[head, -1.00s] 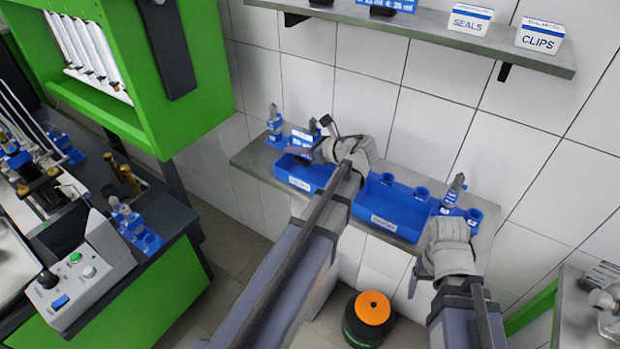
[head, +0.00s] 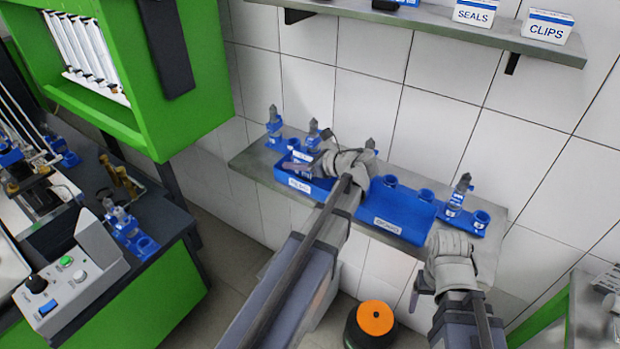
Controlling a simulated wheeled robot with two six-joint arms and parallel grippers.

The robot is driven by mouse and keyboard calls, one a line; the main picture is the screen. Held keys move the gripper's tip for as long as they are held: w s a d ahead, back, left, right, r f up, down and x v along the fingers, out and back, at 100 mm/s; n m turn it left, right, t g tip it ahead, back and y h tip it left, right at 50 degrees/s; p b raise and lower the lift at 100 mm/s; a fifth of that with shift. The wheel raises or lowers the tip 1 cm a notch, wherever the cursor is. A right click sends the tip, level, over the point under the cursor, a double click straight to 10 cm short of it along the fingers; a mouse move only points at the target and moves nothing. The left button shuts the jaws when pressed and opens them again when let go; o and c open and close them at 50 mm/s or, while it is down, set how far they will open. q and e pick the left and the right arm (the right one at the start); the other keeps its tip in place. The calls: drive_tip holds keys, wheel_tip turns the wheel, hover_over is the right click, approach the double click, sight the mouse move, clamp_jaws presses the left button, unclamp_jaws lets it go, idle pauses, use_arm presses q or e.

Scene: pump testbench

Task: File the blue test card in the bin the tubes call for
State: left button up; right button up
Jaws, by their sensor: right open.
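My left gripper (head: 318,163) is over the left blue bin (head: 322,188) and appears shut on the blue test card (head: 301,150), a small white and blue piece. The jaws are partly hidden by the wrist, and whether the card touches the bin is unclear. The right blue bin (head: 402,212) looks empty. Both bins have white front labels too small to read surely. Blue tube holders stand behind and beside the bins, with capped tubes at left (head: 273,122) and right (head: 460,190) and empty-looking cups (head: 425,194) between. My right gripper (head: 418,290) is open and empty, in front of the ledge's right end.
The bins stand on a narrow grey ledge (head: 250,160) against a white tiled wall. A shelf (head: 470,35) above holds boxes marked SEALS (head: 474,13) and CLIPS (head: 548,27). A green cabinet (head: 190,110) and bench are at left. An orange-topped drum (head: 375,318) stands below.

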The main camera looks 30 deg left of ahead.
sight(319, 191)
use_arm(q)
drive_tip(key=p+v, duration=0.2)
drive_tip(key=v, duration=0.5)
drive_tip(key=shift+a+r+p, duration=0.1)
drive_tip(key=shift+p, duration=0.3)
drive_tip(key=shift+d+r, duration=0.1)
drive_tip(key=shift+d, duration=0.35)
